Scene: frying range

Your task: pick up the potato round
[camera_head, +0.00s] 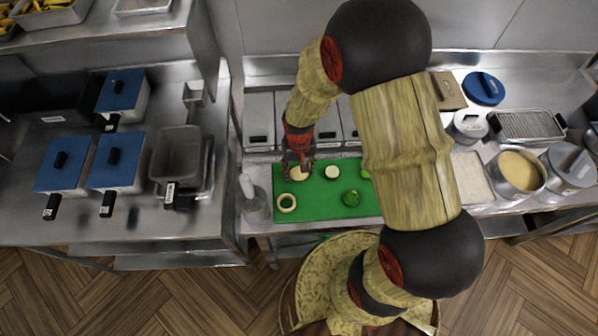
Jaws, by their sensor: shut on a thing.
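My gripper (297,163) is over the left back part of the green cutting board (312,209). It is shut on the potato round (299,174), a pale flat disc that shows just below the fingers. I cannot tell whether the round touches the board or is slightly above it. My arm covers the right part of the board.
A clear bottle (250,193) stands at the board's left. Metal bins (259,118) stand behind. A pot (518,171) stands at right.

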